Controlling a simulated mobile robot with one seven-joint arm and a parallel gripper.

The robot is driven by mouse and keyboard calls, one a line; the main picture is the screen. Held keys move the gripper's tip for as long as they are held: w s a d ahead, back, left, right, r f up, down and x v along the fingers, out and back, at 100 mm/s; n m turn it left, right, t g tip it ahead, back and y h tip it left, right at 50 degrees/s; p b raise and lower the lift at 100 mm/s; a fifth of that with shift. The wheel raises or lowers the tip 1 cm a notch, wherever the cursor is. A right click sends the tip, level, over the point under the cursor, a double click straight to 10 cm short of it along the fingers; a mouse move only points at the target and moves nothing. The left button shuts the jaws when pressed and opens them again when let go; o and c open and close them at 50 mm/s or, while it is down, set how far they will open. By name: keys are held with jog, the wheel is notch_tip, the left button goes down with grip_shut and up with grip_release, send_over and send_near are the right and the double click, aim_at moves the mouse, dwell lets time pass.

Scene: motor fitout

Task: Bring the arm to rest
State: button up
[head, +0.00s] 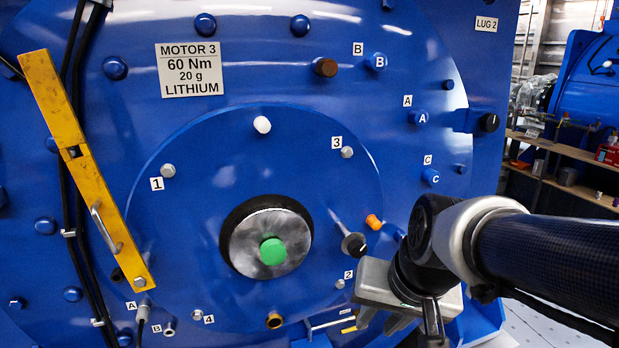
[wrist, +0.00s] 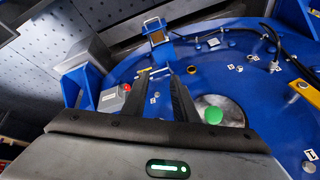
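My arm reaches in from the right in the head view, in front of the lower right of the blue motor face (head: 310,130). My gripper (wrist: 158,76) shows in the wrist view with its two dark fingers apart and nothing seen between them. In the head view its grey body hangs low and the fingertips are not clear. The motor's round hub with a green centre (head: 272,252) lies to the left of my gripper; the green centre also shows in the wrist view (wrist: 213,116).
A yellow bar (head: 85,165) slants across the motor's left side, beside black cables. A dark knob (head: 354,244) and an orange-tipped fitting (head: 374,222) stick out near my wrist. Shelves (head: 565,185) stand at the far right. A grey box with a red button (wrist: 113,97) shows in the wrist view.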

jog(key=s+d+r+n+h+p, duration=0.1)
jog(key=s+d+r+n, duration=0.15)
jog(key=s+r, duration=0.45)
notch_tip(320, 180, up, 17)
jog(key=p, duration=1.9)
jog(key=shift+s+d+r+t, duration=0.15)
jog(key=shift+s+d+t, duration=0.15)
jog(key=shift+d+t, duration=0.1)
jog(key=shift+a, duration=0.1)
